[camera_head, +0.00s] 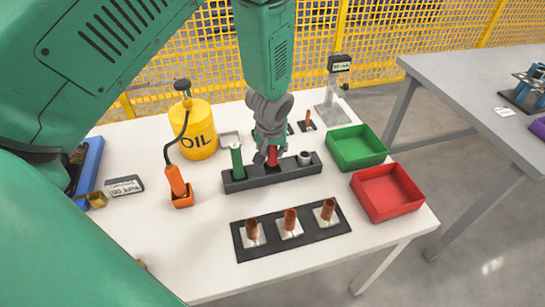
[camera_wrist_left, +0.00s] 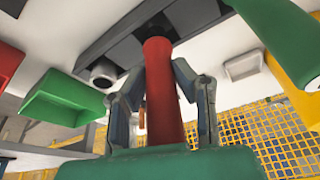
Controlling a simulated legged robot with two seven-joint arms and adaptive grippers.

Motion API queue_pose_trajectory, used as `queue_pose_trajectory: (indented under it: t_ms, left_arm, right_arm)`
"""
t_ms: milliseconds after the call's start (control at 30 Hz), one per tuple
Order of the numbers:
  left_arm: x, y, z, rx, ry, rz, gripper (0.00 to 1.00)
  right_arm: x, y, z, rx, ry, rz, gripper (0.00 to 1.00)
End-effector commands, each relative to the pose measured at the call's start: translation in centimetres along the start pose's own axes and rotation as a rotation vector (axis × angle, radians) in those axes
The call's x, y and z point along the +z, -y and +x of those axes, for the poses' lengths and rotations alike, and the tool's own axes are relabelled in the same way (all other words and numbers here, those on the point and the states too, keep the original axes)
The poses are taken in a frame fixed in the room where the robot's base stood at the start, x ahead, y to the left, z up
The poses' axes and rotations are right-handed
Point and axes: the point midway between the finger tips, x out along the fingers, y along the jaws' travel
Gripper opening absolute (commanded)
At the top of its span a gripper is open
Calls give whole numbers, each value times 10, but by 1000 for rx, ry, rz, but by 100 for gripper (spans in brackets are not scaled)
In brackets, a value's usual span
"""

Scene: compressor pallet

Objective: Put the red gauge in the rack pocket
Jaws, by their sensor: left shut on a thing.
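The red gauge (camera_head: 272,155) is a red cylinder, held upright by my left gripper (camera_head: 268,150) over the middle of the dark rack (camera_head: 255,179). In the wrist view the red gauge (camera_wrist_left: 163,95) stands between the two fingers of my left gripper (camera_wrist_left: 160,105), which are shut on it. Its far end meets a dark pocket in the rack (camera_wrist_left: 120,28); how deep it sits I cannot tell. A green gauge (camera_head: 237,160) stands in the rack's left pocket. A pale round fitting (camera_head: 304,158) sits at the right end. My right gripper is not in view.
A green bin (camera_head: 357,147) and a red bin (camera_head: 388,192) stand to the right. A yellow oil can (camera_head: 194,130) and an orange tool (camera_head: 179,186) stand left. A dark tray (camera_head: 321,235) with copper tubes lies in front. A display stand (camera_head: 333,100) is behind.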

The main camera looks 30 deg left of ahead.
Motion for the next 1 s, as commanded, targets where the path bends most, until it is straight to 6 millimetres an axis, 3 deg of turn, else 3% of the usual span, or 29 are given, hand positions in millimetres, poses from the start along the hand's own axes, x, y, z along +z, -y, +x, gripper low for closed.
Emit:
queue_pose_trajectory:
  t_ms: [167, 467, 500, 533, 867, 1000]
  left_arm:
    - [7, 1, 25, 0, 2, 2, 0]
    - [8, 1, 26, 1, 1, 0, 0]
    - [8, 1, 26, 1, 1, 1, 37]
    - [8, 1, 26, 1, 1, 1, 44]
    - [7, 1, 24, 1, 1, 1, 44]
    - [6, 0, 10, 2, 0, 0, 44]
  right_arm:
    - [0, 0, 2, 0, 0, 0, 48]
    - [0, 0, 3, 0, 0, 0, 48]
    - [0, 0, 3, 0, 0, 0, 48]
    - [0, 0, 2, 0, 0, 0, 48]
    - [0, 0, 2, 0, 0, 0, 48]
    - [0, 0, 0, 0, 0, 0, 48]
